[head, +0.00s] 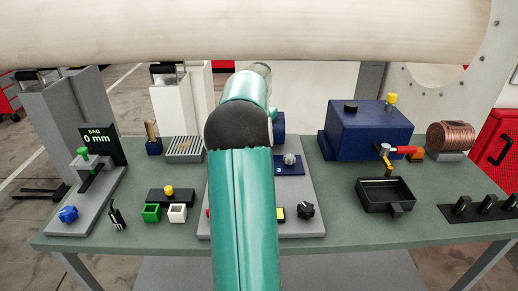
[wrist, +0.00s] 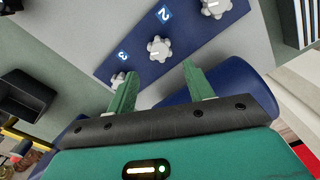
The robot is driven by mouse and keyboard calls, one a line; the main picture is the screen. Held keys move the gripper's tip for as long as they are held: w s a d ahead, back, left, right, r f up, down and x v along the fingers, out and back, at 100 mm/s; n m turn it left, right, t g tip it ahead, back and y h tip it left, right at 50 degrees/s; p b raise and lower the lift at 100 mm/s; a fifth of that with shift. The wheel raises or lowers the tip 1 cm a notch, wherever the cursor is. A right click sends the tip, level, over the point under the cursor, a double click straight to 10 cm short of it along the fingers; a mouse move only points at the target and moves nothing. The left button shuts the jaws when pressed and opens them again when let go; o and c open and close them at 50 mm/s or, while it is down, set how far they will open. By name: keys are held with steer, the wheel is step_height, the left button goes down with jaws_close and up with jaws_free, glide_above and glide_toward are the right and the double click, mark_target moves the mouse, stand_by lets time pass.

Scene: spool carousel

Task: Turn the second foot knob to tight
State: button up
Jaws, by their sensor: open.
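In the wrist view a blue plate (wrist: 195,45) carries a row of pale lobed knobs with number tags. The second foot knob (wrist: 160,49) stands beside the tag "2" (wrist: 164,13). The third knob (wrist: 117,80) stands beside the tag "3" (wrist: 123,56), partly behind a finger, and another knob (wrist: 215,7) is at the top edge. My gripper (wrist: 158,69) is open and empty, with the second knob beyond the gap between its green fingertips. I see no contact. In the head view one pale knob (head: 290,159) shows; my arm hides the others.
The grey base board (head: 310,215) holds a black knob (head: 306,209). A blue box (head: 368,132) with a red-handled valve (head: 403,150) and a black tray (head: 385,193) stand to the right. A long pale cylinder (head: 200,30) crosses above the bench.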

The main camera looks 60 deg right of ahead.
step_height(320, 180, up, 5)
steer(key=shift+r, duration=0.2)
stand_by(0.6)
